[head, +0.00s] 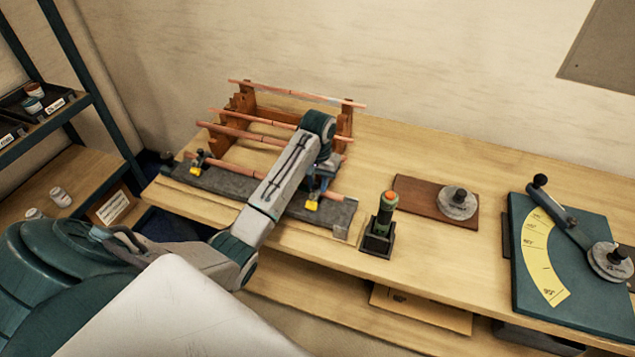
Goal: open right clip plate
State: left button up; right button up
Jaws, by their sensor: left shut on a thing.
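The right clip plate (312,204), with a yellow tab, is at the right part of the dark grey base strip (230,193) on the bench. My left gripper (319,186) points down right at this clip and is shut on it; its fingertips are mostly hidden behind my wrist and forearm. The left clip (197,165), also with a yellow tab, stands at the strip's left part. Copper pipes (250,134) run across an orange-brown rack (245,100) behind. My right gripper is out of view.
Right of the strip, a green tool with an orange top (386,205) stands in a dark holder. A brown board (420,196) carries a round metal disc (457,202). A green plate (580,270) with a yellow scale and lever is at far right. A shelf (60,185) stands left.

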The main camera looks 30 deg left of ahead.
pick_arm(q)
jog(key=shift+w+a+r+g, duration=0.15)
jog(key=shift+w+r+g, duration=0.35)
jog(key=shift+w+g, duration=0.1)
jog(key=shift+w+a+r+g+h, duration=0.1)
jog(key=shift+w+g+h, duration=0.1)
jog(key=shift+w, duration=0.3)
jog(key=shift+w+a+g+h, duration=0.1)
jog(key=shift+w+g, duration=0.1)
jog(key=shift+w, duration=0.25)
jog(key=shift+w+a+f, duration=0.2)
jog(key=shift+w, duration=0.4)
jog(key=shift+w+a+f+g+b, duration=0.1)
jog(key=shift+w+f+g+b, duration=0.1)
jog(key=shift+w, duration=0.2)
jog(key=shift+w+a+f+g+b, duration=0.1)
jog(key=shift+w+g+b, duration=0.1)
jog(key=shift+w, duration=0.2)
grip_shut()
jog(key=shift+s+r, duration=0.1)
jog(key=shift+r, duration=0.05)
